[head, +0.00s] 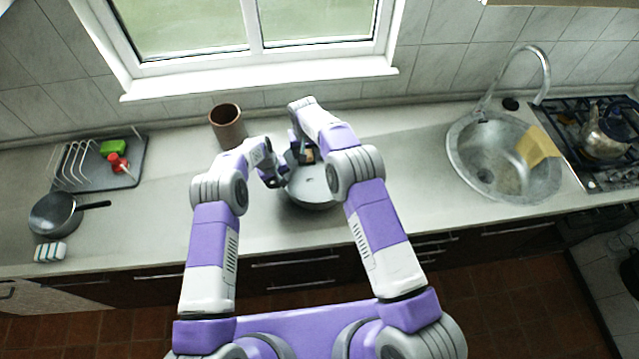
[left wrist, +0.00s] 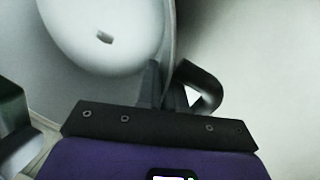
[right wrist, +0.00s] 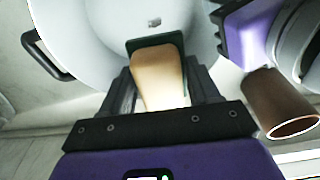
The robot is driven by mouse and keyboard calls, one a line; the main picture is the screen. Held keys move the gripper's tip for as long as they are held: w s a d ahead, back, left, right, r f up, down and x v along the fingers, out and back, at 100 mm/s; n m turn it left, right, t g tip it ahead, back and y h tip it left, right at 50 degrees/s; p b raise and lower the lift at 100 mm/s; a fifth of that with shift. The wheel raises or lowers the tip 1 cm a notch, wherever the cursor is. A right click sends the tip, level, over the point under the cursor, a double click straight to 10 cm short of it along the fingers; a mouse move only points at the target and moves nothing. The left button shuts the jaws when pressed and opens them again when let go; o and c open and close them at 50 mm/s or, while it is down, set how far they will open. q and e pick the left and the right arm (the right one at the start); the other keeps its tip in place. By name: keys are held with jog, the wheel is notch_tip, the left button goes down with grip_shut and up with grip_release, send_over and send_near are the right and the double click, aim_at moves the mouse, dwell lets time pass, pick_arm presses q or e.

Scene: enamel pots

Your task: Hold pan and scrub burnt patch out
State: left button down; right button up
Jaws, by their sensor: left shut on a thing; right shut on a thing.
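A pale enamel pan (head: 314,190) with black loop handles stands on the counter below the window, partly hidden by my arms. A small grey-brown patch (left wrist: 104,37) marks its inside; it also shows in the right wrist view (right wrist: 154,21). My left gripper (left wrist: 165,88) is shut on the pan's rim by a black handle (left wrist: 202,85); the exact contact is hard to see. My right gripper (right wrist: 165,88) is shut on a tan scrubber with a dark green edge (right wrist: 158,72). The scrubber is over the pan, apart from the patch in the picture; its contact with the pan cannot be told.
A brown crock (head: 228,126) stands behind my left arm. At the left are a dish rack (head: 90,165), a frying pan (head: 55,215) and a striped sponge (head: 50,252). A sink (head: 490,165) and a hob (head: 590,130) are at the right. Counter between pan and sink is clear.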

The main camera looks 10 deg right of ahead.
jog(key=shift+f, duration=6)
jog(key=shift+d, duration=0.15)
jog(key=shift+d+f, duration=0.15)
jog(key=shift+d, duration=0.5)
jog(key=shift+d+f, duration=0.1)
jog(key=shift+f, duration=0.05)
jog(key=shift+a+f, duration=0.15)
jog(key=shift+a, duration=0.7)
